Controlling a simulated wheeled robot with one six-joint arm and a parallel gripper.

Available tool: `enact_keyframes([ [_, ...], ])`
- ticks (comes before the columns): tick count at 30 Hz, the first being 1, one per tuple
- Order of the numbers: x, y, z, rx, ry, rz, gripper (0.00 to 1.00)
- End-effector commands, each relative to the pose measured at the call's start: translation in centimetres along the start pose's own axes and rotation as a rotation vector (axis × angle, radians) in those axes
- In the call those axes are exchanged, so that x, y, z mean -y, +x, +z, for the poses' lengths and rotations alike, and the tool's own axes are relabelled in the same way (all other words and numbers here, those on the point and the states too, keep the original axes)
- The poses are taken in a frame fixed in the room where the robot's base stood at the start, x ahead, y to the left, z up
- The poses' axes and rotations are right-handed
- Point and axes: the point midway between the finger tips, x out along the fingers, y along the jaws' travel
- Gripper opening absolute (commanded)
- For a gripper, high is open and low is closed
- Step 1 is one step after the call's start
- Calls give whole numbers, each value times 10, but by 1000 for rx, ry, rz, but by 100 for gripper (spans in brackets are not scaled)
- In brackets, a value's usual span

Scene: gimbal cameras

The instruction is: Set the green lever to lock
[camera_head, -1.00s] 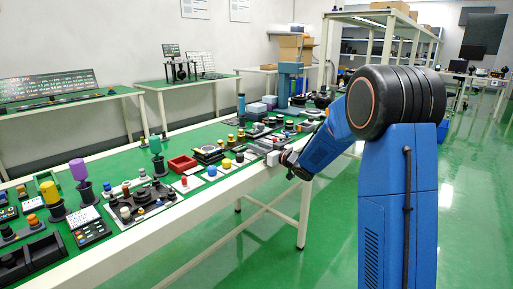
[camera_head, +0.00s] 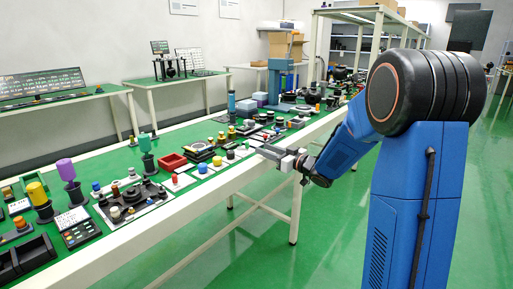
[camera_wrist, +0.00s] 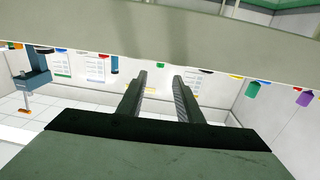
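The green lever (camera_head: 144,142) stands upright on a dark round base on the green-topped table, behind the red tray. Its lock marking is too small to read. A green handle (camera_wrist: 253,90) also shows upside down at the right of the wrist view. My gripper (camera_head: 265,150) is at the table's front edge, well to the right of the green lever and apart from it. In the wrist view my two fingers (camera_wrist: 160,82) stand apart with nothing between them, so the gripper is open.
Purple (camera_head: 65,169), yellow (camera_head: 37,193) and blue (camera_head: 231,101) upright handles stand on the same table. A red tray (camera_head: 172,162) and several knobs and buttons crowd the surface. The table's pale front rail (camera_head: 150,241) runs below my gripper. Green floor (camera_head: 265,265) in front is clear.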

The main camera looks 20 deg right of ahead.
Motion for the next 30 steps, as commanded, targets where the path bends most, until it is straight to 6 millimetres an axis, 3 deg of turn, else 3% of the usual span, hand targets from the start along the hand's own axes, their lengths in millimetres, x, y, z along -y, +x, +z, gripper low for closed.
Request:
enact_keyframes([
  [6,-1,-41,0,0,1,4,33],
  [12,-1,-62,0,0,1,2,33],
  [30,0,-67,0,1,0,1,33],
])
